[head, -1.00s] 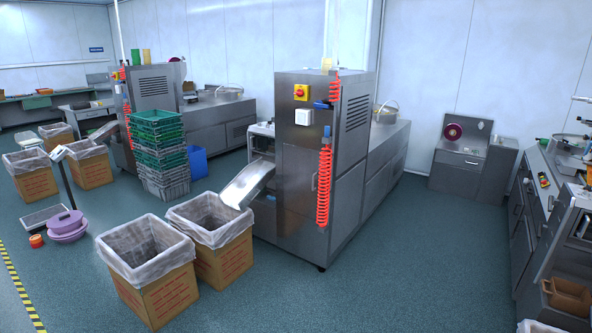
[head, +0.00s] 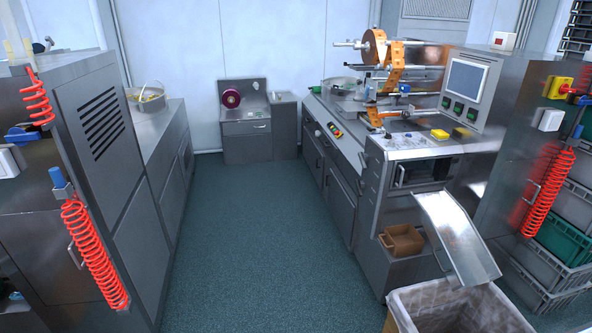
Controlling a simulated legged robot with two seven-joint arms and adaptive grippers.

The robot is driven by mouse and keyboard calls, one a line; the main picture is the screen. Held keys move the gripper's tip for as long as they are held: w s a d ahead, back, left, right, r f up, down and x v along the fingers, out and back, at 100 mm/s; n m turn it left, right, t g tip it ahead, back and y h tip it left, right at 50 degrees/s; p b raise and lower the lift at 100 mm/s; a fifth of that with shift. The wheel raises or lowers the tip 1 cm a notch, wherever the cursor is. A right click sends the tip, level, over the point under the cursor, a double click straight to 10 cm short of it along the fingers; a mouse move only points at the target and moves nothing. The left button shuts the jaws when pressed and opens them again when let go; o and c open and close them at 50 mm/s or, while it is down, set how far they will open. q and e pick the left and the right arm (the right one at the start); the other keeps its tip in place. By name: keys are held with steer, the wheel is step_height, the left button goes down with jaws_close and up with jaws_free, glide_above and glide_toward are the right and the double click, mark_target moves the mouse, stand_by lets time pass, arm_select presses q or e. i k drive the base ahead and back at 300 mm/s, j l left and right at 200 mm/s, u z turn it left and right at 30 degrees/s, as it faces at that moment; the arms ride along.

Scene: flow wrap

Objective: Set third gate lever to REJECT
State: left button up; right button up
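I cannot pick out a gate lever or a REJECT marking in this view. A steel wrapping machine (head: 420,146) with an orange film roll (head: 375,48) stands at the right. A steel discharge chute (head: 456,236) slopes down from its near end, above a lined carton (head: 450,305). A dark opening shows behind the chute, too small to read for levers. Neither of my grippers is in view.
A steel cabinet (head: 120,170) with a red coiled hose (head: 92,250) flanks the left. Another red coil (head: 548,192) and stacked crates (head: 560,240) stand at the far right. The floor aisle (head: 240,235) between the machines is clear up to a back workstation (head: 246,135).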

mark_target(358, 184)
steer(key=i+j+z, duration=0.1)
steer(key=i+z, duration=0.3)
steer(key=i, duration=0.15)
steer(key=i+j+z, duration=0.4)
steer(key=i+j, duration=0.25)
steer(key=i, duration=0.2)
steer(key=i+j+u, duration=0.1)
steer(key=i+j, duration=0.15)
steer(key=i, duration=0.2)
steer(key=i+j, duration=0.2)
steer(key=i, duration=0.3)
steer(key=i+j+u, duration=0.1)
steer(key=i, duration=0.35)
steer(key=i+j, duration=0.25)
steer(key=i, duration=0.25)
steer(key=k+u, duration=0.05)
